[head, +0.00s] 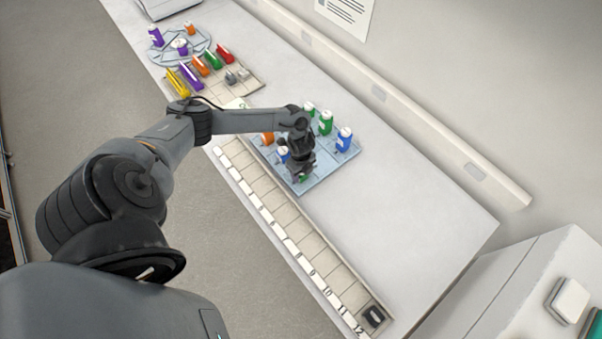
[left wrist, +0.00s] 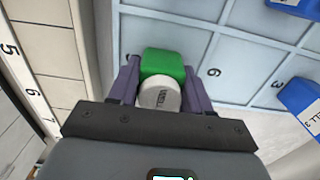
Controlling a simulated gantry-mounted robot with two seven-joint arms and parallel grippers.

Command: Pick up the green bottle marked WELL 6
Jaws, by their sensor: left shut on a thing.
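My left gripper (head: 301,172) is over the near part of the pale blue gridded tray (head: 325,178). In the left wrist view its two purple-grey fingers (left wrist: 161,84) are shut on a green bottle (left wrist: 163,64) with a white cap, one finger on each side. The bottle's front label is hidden; print on its cap is too small to read for sure. A bit of green (head: 303,177) shows under the gripper in the head view. A tray cell beside the bottle carries the number 6. I cannot tell whether the bottle touches the tray. My right gripper is not in view.
Blue bottles (head: 344,139), green bottles (head: 325,122) and an orange one (head: 267,138) stand on the tray. A blue bottle marked WELL 3 (left wrist: 302,104) is to the right. A numbered rack (head: 290,228) runs along the bench's near edge. The bench right of the tray is clear.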

